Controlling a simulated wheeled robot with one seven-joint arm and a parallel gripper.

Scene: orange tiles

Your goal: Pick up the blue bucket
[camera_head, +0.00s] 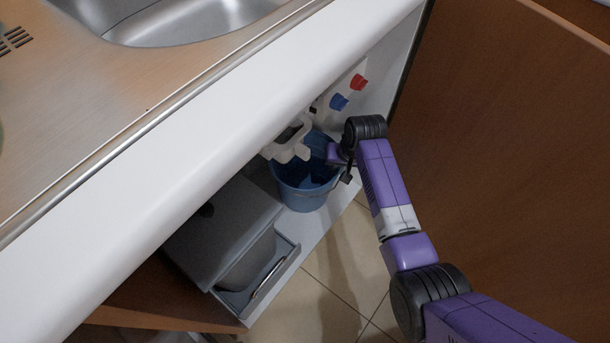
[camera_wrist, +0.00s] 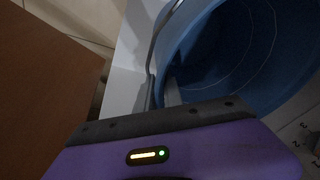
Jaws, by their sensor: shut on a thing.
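The blue bucket (camera_head: 304,190) stands upright under the counter, on the white cabinet floor, in the head view. Its upper left part is hidden behind white pipe fittings. My gripper (camera_head: 337,164) is at the bucket's right rim, coming from the right. In the wrist view the bucket (camera_wrist: 270,45) fills the upper right, and I see into its dark inside. There my gripper (camera_wrist: 160,92) has one finger on each side of the rim, shut on the bucket's wall. A thin grey handle wire shows along the rim.
White pipes (camera_head: 291,152) hang above the bucket, with red and blue valve knobs (camera_head: 340,101) behind. A grey box (camera_head: 225,230) stands at its left. The counter edge (camera_head: 180,130) overhangs. A wooden door panel (camera_head: 510,150) is at the right. Tiled floor (camera_head: 335,270) lies in front.

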